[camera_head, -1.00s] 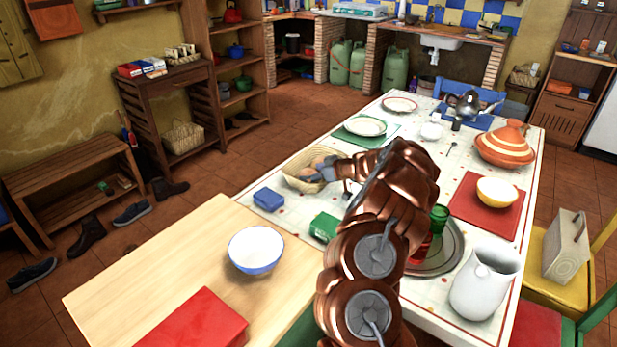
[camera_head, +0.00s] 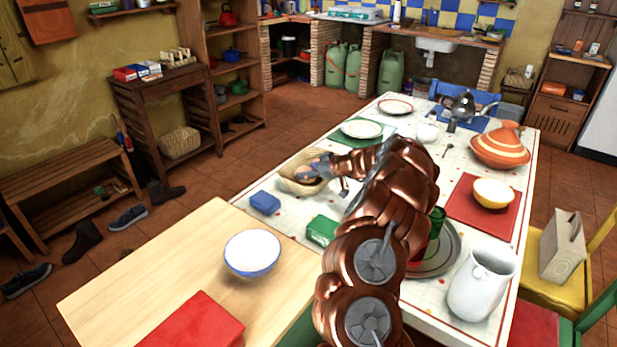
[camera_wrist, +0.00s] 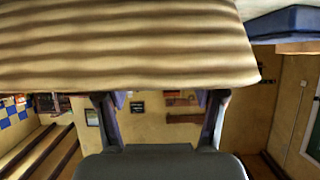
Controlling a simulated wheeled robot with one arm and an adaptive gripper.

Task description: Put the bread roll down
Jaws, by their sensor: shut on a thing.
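The woven basket (camera_head: 291,186) stands on the tiled table, tilted, with my gripper (camera_head: 312,169) at its opening. In the wrist view the basket's ribbed, beige side (camera_wrist: 120,45) fills the top, very close to the camera. My gripper's two fingers (camera_wrist: 160,105) show apart below it, and their tips are hidden behind the basket. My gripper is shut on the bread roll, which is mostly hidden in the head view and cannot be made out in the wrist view. I cannot tell whether the roll touches the basket's bottom.
A blue box (camera_head: 265,203) and a green box (camera_head: 321,230) lie near the basket. A plate (camera_head: 361,129) on a green mat is behind it. A blue-rimmed bowl (camera_head: 252,253) stands on the wooden table (camera_head: 170,265), which has bare room around it.

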